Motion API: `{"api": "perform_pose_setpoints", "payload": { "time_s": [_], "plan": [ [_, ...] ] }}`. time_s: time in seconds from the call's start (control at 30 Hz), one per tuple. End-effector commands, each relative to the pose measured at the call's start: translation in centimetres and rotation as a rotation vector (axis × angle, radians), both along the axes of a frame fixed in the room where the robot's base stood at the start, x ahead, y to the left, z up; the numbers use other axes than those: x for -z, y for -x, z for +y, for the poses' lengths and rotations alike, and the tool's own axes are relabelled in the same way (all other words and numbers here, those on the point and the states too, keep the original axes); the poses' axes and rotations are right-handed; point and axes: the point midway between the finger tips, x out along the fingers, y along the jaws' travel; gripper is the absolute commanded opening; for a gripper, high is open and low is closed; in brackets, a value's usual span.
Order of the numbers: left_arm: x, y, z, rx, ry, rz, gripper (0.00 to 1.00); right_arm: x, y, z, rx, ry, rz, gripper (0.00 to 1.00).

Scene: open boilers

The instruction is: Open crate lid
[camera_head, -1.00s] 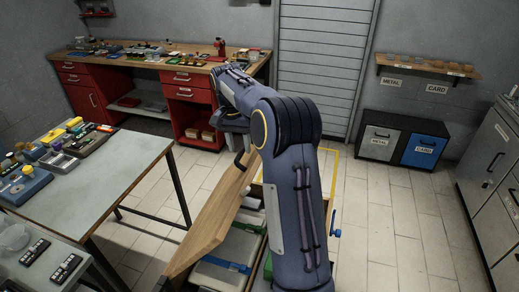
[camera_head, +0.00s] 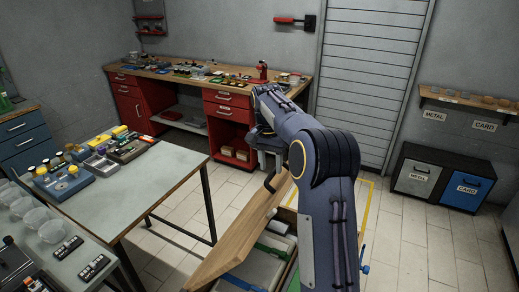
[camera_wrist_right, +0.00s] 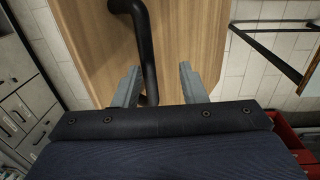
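The wooden crate lid (camera_head: 238,240) stands raised and tilted over the crate's left side in the head view. Its black bar handle (camera_head: 271,182) is on the upper part. In the right wrist view the lid (camera_wrist_right: 190,35) fills the middle, and the handle (camera_wrist_right: 148,50) runs down between my fingers, closer to the left one. My right gripper (camera_wrist_right: 158,82) is open, its two grey fingers apart around the handle's lower end. In the head view my right arm hides much of the crate and most of the gripper (camera_head: 264,158). My left gripper is not in view.
Inside the crate are pale cases with green and blue straps (camera_head: 236,282). A grey-topped table (camera_head: 150,185) with small parts stands to the left. A red workbench (camera_head: 232,110) is behind. Metal and card bins (camera_head: 415,178) stand at the right. Tiled floor between is clear.

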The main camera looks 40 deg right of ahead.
Motion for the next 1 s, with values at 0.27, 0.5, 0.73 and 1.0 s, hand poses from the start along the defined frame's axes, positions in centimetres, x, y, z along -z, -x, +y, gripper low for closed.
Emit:
{"api": "perform_pose_setpoints", "payload": {
  "time_s": [0.27, 0.5, 0.73, 1.0],
  "plan": [
    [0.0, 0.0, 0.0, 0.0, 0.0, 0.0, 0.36, -1.5, -1.4, 0.7, -0.002, 0.0, -0.004, 0.36],
    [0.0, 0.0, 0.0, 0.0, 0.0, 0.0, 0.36, -2.7, -2.4, 1.3, -0.002, 0.0, -0.002, 0.36],
    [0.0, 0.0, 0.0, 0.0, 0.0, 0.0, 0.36, -3.8, -3.4, 1.7, -0.001, 0.0, -0.002, 0.36],
    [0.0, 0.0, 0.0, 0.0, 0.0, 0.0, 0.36, -4.6, -3.9, 2.1, 0.0, 0.0, -0.001, 0.36]
  ]
}}
